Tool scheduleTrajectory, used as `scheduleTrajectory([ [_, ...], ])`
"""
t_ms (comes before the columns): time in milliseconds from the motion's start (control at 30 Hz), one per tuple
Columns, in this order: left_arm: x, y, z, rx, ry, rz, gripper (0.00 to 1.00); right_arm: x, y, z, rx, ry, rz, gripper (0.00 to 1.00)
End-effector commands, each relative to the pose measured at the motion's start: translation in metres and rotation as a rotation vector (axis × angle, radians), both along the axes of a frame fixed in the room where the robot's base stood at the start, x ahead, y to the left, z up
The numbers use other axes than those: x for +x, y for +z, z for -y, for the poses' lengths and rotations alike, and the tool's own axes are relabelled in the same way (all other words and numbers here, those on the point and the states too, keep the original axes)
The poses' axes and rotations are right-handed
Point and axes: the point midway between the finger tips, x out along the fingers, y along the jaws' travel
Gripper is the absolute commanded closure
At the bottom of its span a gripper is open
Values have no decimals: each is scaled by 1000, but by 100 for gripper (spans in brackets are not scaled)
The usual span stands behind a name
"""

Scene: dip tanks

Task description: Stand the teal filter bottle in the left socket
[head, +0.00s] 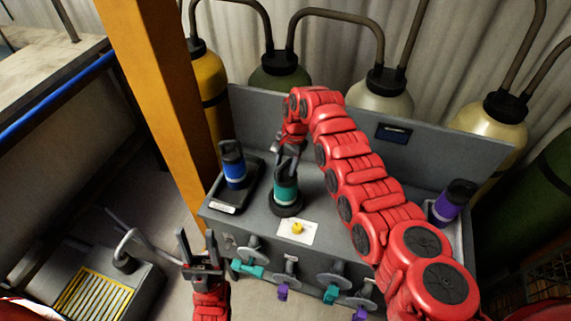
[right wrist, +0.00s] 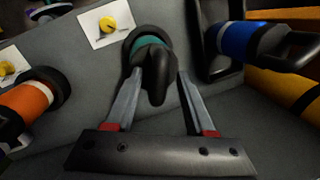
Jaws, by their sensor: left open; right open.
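The teal filter bottle (head: 286,188) stands upright in a round black socket (head: 287,209) on the grey bench. In the right wrist view the bottle (right wrist: 146,42) shows from above, with its black looped cap between my fingers. My right gripper (head: 287,160) is open, with its fingers on either side of the cap; I cannot tell whether they touch it. The fingers also show in the right wrist view (right wrist: 160,75). My left gripper (head: 199,255) is open and empty, in front of the bench's left corner.
A blue bottle (head: 234,172) sits on a black tray (head: 221,206) at left. An orange bottle (right wrist: 28,101) stands in another black base, hidden by my right arm in the head view. A purple bottle (head: 452,203) stands at right. Valve handles (head: 249,271) line the bench front.

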Motion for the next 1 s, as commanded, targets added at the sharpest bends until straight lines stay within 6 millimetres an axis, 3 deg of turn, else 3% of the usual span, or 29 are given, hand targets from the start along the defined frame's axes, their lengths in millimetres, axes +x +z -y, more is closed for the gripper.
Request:
scheduleTrajectory([
  [167,0,-13,0,0,0,-1,50,1,19,4,3,-2,6,46],
  [500,0,-39,0,0,0,-1,50,0,96,18,1,-2,5,46],
  [700,0,-42,0,0,0,-1,50,-2,112,20,0,0,0,46],
  [1000,0,-42,0,0,0,-1,50,-2,115,20,1,0,-2,46],
])
